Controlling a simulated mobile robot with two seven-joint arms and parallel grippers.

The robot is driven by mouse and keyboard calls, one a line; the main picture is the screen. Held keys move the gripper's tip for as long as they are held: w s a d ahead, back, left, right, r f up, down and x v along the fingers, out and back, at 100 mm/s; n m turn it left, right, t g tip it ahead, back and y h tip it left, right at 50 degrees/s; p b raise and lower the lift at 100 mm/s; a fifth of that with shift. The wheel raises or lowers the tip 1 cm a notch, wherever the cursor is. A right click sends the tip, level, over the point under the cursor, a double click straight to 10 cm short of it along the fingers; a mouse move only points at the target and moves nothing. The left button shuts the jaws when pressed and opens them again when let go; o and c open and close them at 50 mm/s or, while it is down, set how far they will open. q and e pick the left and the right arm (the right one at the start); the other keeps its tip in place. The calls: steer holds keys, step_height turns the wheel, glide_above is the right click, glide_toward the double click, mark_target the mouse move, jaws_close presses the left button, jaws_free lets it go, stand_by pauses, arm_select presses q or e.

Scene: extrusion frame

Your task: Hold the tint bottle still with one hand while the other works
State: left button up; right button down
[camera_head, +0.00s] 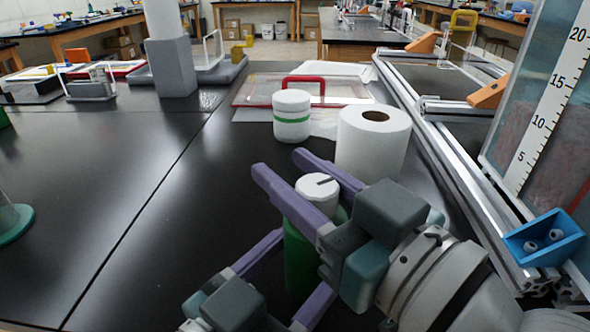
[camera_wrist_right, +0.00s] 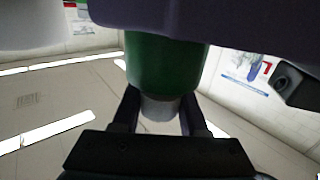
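The tint bottle is a green bottle (camera_head: 299,262) with a white cap (camera_head: 318,188) that has a dark mark on top. It stands upright at the lower middle of the head view. My right gripper (camera_head: 306,184) has its purple fingers on both sides of the cap, seemingly touching it. My left gripper (camera_head: 305,262) comes in low, with its fingers on both sides of the green body, which they partly hide. In the right wrist view the green body (camera_wrist_right: 165,68) and pale cap (camera_wrist_right: 160,108) show between dark fingers, with a purple finger across the top.
A white jar with a green band (camera_head: 292,118) and a paper roll (camera_head: 372,140) stand behind the bottle. An aluminium frame (camera_head: 430,140) with a blue bracket (camera_head: 543,240) and a scaled tank (camera_head: 545,110) bounds the right. The black table (camera_head: 130,190) is largely clear on the left.

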steer(key=shift+c, duration=2.1)
jaws_free()
steer(key=v, duration=1.2)
